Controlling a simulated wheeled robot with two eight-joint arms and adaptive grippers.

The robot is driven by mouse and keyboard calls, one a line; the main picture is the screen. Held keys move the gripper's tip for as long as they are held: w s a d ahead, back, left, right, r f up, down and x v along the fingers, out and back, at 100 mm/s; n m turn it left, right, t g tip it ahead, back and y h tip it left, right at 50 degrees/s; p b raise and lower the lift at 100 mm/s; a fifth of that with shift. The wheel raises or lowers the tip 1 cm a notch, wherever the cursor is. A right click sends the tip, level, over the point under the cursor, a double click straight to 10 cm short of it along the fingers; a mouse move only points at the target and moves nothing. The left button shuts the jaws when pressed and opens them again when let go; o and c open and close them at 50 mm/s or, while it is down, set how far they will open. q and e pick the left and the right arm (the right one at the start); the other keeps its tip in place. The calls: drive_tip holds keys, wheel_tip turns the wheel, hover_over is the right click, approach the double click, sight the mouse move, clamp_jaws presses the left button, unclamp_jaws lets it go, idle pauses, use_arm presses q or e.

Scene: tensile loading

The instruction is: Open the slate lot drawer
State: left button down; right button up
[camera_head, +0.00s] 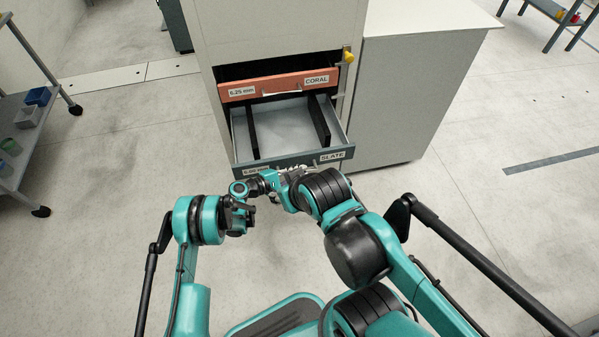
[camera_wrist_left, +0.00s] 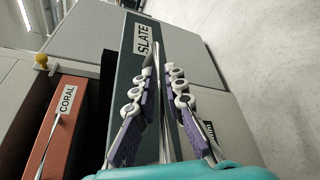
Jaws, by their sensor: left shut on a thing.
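The slate drawer (camera_head: 331,156) stands pulled out of the cabinet, its pale inside and dark dividers showing. Its grey-blue front carries a SLATE label, also seen in the left wrist view (camera_wrist_left: 125,75). My left gripper (camera_head: 290,169) is at the front of this drawer. In the left wrist view its two fingers (camera_wrist_left: 162,92) lie on either side of the drawer's metal handle bar (camera_wrist_left: 163,125) and are shut on it. My right arm crosses the lower right of the head view; I cannot make out its gripper.
The coral drawer (camera_head: 279,87) sits just above the slate one, with a dark gap over its front. A yellow knob (camera_head: 348,56) is on the cabinet's right. A grey cabinet (camera_head: 401,105) stands right, a shelf cart (camera_head: 14,150) left.

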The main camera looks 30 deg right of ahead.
use_arm(q)
drive_tip(key=shift+r, duration=0.1)
drive_tip(key=c, duration=1.6)
unclamp_jaws()
drive_tip(key=shift+o, duration=0.2)
drive_tip(key=v, duration=1.2)
